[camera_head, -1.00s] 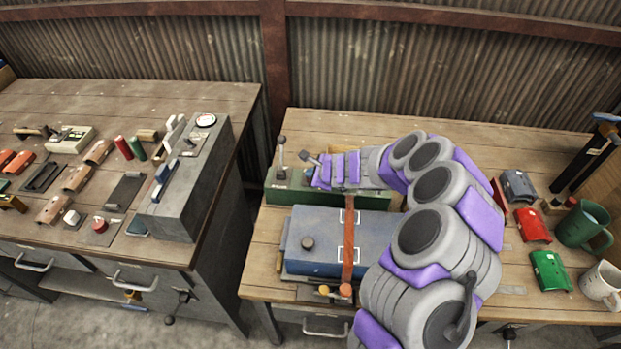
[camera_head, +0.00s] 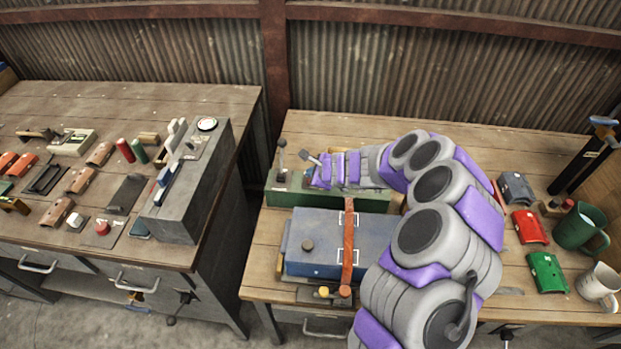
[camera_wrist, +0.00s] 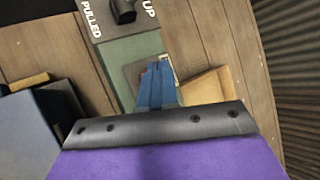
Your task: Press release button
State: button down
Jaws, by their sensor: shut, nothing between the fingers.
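My gripper (camera_wrist: 158,88) is shut and empty, its blue fingers together over the green control box (camera_wrist: 130,48) in the wrist view. The tips reach a small grey plate (camera_wrist: 132,72) on that box. A trace of red shows beside the tips; I cannot tell whether it is the release button or whether the fingers touch it. A black lever knob (camera_wrist: 123,10) stands beyond, between the labels "PULLED" and "UP". In the head view my purple wrist hangs over the green box (camera_head: 285,197), right of an upright lever (camera_head: 282,155), hiding the box's middle.
A blue case (camera_head: 325,240) with a brown strap (camera_head: 348,245) sits in front of the green box. Mugs (camera_head: 582,228) stand at right. The left bench (camera_head: 60,105) holds many parts.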

jog(key=shift+r, duration=0.1)
notch_tip(320, 180, up, 5)
jog(key=p, duration=0.4)
dwell(0.3)
dwell(0.7)
